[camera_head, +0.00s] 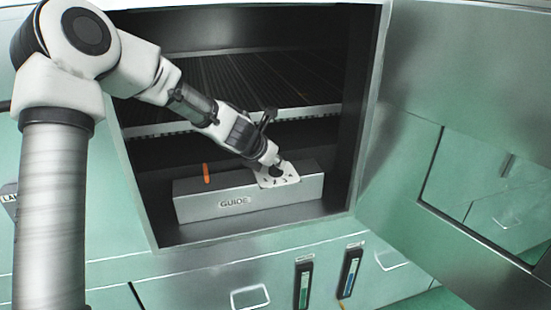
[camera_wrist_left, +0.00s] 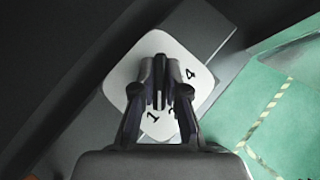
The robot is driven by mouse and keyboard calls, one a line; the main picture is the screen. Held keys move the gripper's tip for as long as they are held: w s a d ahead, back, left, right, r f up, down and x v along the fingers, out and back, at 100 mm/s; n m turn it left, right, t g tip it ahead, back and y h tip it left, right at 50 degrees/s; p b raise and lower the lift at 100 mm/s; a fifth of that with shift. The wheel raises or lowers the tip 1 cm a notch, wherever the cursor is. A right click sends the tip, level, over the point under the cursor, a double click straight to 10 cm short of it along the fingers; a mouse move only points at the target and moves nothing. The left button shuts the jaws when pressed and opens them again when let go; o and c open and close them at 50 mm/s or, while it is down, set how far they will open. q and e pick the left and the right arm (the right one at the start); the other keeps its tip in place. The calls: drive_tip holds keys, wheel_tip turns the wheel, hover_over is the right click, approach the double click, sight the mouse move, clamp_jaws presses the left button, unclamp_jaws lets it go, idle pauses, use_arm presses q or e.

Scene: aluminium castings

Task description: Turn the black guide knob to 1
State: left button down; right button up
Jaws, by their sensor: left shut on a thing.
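The grey guide box (camera_head: 222,206), labelled GUIDE, stands inside the open cabinet. A white dial plate (camera_head: 290,177) sits at its right end; it also shows in the left wrist view (camera_wrist_left: 137,88), where a 1 and a 4 can be read and another numeral is partly covered. My left gripper (camera_head: 276,162) reaches down from the upper left and is shut on the black guide knob (camera_head: 277,172) over the plate. My right gripper is not in view.
An orange lever (camera_head: 206,173) stands up from the left part of the box. A ribbed rack (camera_head: 240,82) lies above it in the cabinet. The open steel door (camera_head: 455,100) stands at the right. Handles and coloured strips show on the front below.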

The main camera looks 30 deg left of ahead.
use_arm(q)
drive_tip(key=shift+m+h+p, duration=0.8)
drive_tip(key=shift+m+p, duration=0.05)
drive_tip(key=shift+m, duration=0.15)
drive_tip(key=c, duration=1.2)
unclamp_jaws()
drive_tip(key=shift+w+f, duration=0.1)
